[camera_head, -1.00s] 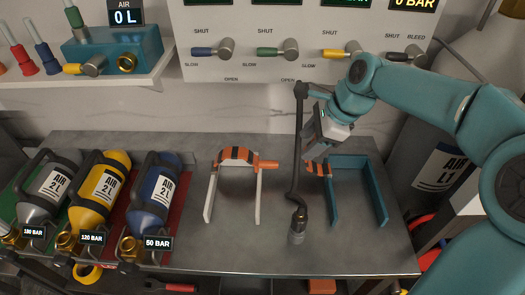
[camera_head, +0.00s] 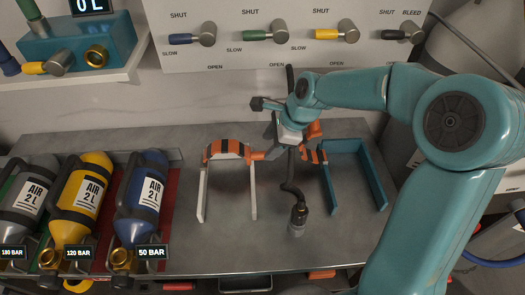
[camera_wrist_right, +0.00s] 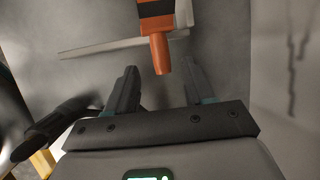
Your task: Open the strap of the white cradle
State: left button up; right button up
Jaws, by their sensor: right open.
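The white cradle (camera_head: 254,195) stands on the bench, left of the middle in the head view. Its orange-and-black striped strap (camera_head: 224,149) arches across its far end. An orange tab (camera_head: 256,155) sticks out at the strap's right end. My right gripper (camera_head: 270,146) is open beside this tab. In the right wrist view the tab (camera_wrist_right: 160,55) points toward the gap between the open fingers (camera_wrist_right: 158,82), at or just beyond their tips. The strap (camera_wrist_right: 155,8) shows only in part there. My left gripper is not in view.
A blue cradle (camera_head: 375,180) with its own striped strap stands to the right. A black hose (camera_head: 290,190) with an end fitting (camera_head: 298,217) runs close beside my right gripper. Several cylinders, including a blue one (camera_head: 133,215), lie at left. A valve panel (camera_head: 185,65) is behind.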

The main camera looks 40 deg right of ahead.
aim_at(262, 153)
jog(key=x, duration=0.5)
jog(key=shift+w, duration=0.1)
jog(key=shift+a, duration=0.1)
grip_shut()
jog(key=r+p, duration=0.1)
jog(key=p, duration=0.1)
jog(key=r+h+p, duration=0.1)
jog(key=r+p, duration=0.1)
jog(key=shift+w+a+g+p, duration=0.15)
jog(key=shift+a+g+p, duration=0.2)
jog(key=shift+g, duration=0.05)
jog(key=shift+w+a+r+h+p, duration=0.15)
jog(key=shift+r+h+p, duration=0.15)
jog(key=shift+h+p, duration=0.1)
jog(key=a+r+g+h, duration=0.1)
jog(key=w+a+r+h, duration=0.1)
jog(key=r, duration=0.1)
jog(key=shift+g+b, duration=0.35)
jog(key=shift+g, duration=0.05)
jog(key=shift+w+a+r+n+g+h, duration=0.15)
jog(key=shift+w+a+r+g+h, duration=0.2)
jog(key=shift+r+h, duration=0.2)
jog(key=shift+w+a+r+n+g+h, duration=0.2)
jog(key=shift+a+r+h, duration=0.2)
jog(key=shift+r+h, duration=0.15)
grip_release()
jog(key=shift+f, duration=0.1)
